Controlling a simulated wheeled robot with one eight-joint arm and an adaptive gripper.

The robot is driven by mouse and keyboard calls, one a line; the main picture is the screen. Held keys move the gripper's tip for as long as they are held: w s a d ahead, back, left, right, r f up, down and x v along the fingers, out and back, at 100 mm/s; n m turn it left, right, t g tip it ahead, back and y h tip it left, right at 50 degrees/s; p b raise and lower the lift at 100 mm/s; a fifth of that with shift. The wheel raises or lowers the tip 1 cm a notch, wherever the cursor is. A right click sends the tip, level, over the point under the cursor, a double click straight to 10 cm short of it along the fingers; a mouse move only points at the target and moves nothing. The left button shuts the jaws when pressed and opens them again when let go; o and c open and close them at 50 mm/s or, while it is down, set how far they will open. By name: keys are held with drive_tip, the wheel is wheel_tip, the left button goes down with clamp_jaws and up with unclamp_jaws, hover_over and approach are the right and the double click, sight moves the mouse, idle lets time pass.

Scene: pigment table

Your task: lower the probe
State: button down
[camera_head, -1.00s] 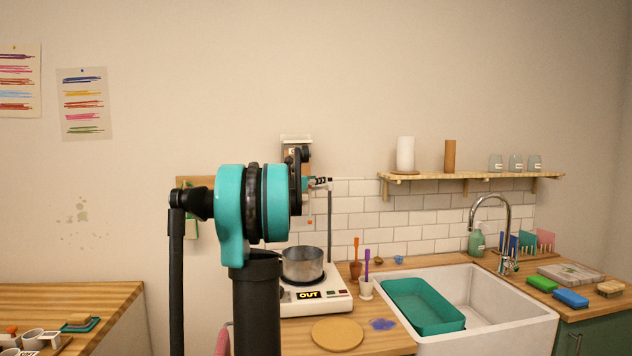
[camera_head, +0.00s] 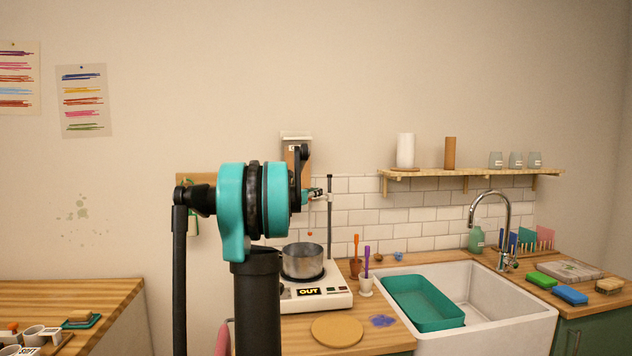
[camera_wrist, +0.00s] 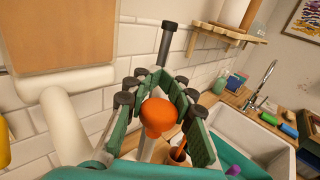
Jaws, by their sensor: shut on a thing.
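My gripper (camera_wrist: 158,106) is shut on an orange knob (camera_wrist: 158,116), with its green-padded fingers on both sides. A pale stem runs down below the knob. In the head view my gripper (camera_head: 314,194) is beside the dark upright post (camera_head: 330,215), partly hidden by my arm. The thin probe (camera_head: 310,234) hangs below it with a small orange mark near its lower end. That end appears above the rim of the metal pot (camera_head: 302,262). The pot sits on the white hot plate (camera_head: 328,300), whose display reads OUT.
An orange tool in a brown cup (camera_head: 355,268) and a purple tool in a white cup (camera_head: 366,287) stand right of the hot plate. A round board (camera_head: 337,331) lies in front. The sink (camera_head: 483,325) holds a teal tub (camera_head: 424,304). A shelf (camera_head: 470,172) hangs above.

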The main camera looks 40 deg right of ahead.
wheel_tip(320, 180, down, 12)
drive_tip(key=shift+r, duration=0.15)
idle(0.3)
drive_tip(key=c, duration=1.3)
unclamp_jaws()
drive_tip(key=v, duration=1.2)
